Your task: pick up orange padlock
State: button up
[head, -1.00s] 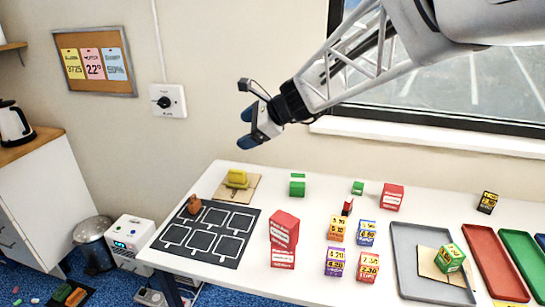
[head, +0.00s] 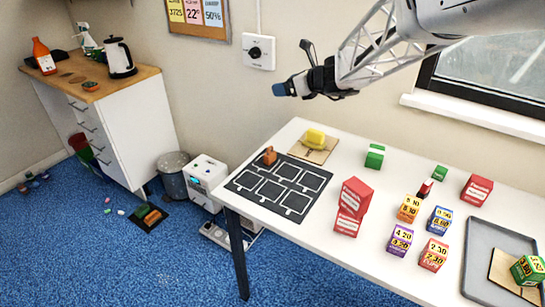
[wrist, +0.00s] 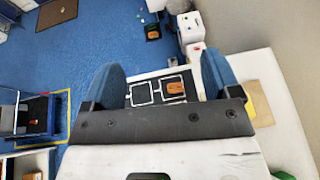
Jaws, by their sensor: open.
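The orange padlock (head: 269,157) sits on the far-left part of a black mat with white outlined cells (head: 243,182), on the white table. In the wrist view the padlock (wrist: 175,88) shows between my fingers, inside one outlined cell of the mat (wrist: 146,92). My gripper (head: 284,90) is in the air, well above and beyond the mat in the head view, with blue fingertips pointing left. In the wrist view my gripper (wrist: 163,80) has its two blue fingers wide apart with nothing held. Part of the mat is hidden behind my gripper there.
A yellow object (head: 315,137) lies on cardboard beside the mat. Red boxes (head: 352,208), a green box (head: 375,156) and several small priced boxes (head: 408,209) stand further right. A grey tray (head: 478,262) is at the right. A white cabinet (head: 140,125) stands left of the table.

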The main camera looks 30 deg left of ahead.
send_near(273, 156)
jog(key=x, duration=0.3)
jog(key=shift+s+a+f, duration=0.1)
jog(key=shift+s+a, duration=0.1)
jog(key=shift+a, duration=0.1)
jog(key=shift+a, duration=0.1)
jog(key=shift+x, duration=1.2)
jog(key=shift+a, duration=0.1)
jog(key=shift+x, duration=2.5)
jog(key=shift+w, duration=0.2)
jog(key=c, duration=1.2)
